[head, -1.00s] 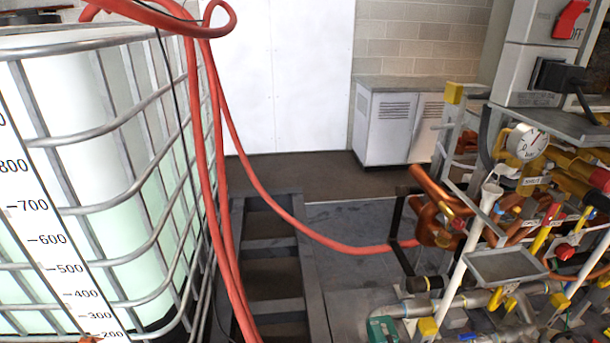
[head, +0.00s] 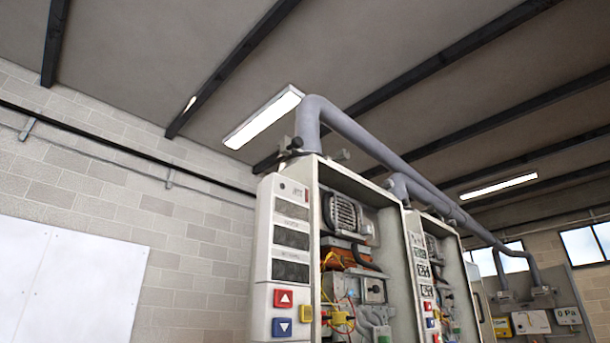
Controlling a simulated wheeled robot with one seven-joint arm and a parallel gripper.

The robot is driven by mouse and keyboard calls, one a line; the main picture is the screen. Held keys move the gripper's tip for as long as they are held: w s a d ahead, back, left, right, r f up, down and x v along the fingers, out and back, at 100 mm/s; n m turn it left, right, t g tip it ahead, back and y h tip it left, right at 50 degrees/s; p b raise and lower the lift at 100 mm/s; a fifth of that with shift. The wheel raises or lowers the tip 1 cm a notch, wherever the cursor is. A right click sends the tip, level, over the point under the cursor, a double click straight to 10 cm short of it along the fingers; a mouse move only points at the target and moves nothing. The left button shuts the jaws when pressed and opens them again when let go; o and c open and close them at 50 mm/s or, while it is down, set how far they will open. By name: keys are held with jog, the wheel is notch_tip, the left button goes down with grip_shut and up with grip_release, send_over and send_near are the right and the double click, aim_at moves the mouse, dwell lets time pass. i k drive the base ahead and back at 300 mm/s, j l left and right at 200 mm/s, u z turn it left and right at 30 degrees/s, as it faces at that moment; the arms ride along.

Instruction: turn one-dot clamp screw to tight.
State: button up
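No clamp screw with a one-dot mark can be made out in the head view. An open heater cabinet (head: 298,240) stands at the middle, with a fan unit (head: 343,213), wiring and a control panel on its left side. A second open heater (head: 436,275) stands to its right. Grey flue pipes (head: 370,148) rise from the heater tops and run back to the right. Small dark fittings sit near the base of the nearest flue; their details are too small to read. My gripper is not in view.
A white panel (head: 62,280) covers the lower left of the block wall (head: 120,175). Ceiling beams and a lit lamp (head: 263,117) are overhead. Small boxes hang on a grey board (head: 580,290) at the far right. The floor is out of view.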

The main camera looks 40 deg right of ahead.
aim_at(342, 155)
jog(key=l+u, duration=0.4)
jog(key=l, duration=1.9)
jog(key=k+l+u, duration=0.1)
jog(key=l, duration=0.35)
jog(key=k+l+u, duration=0.15)
jog(key=l, duration=0.3)
jog(key=k+l+u, duration=0.1)
jog(key=k+l, duration=0.25)
jog(key=k+l+u, duration=0.1)
jog(key=l, duration=0.4)
jog(key=k, duration=0.1)
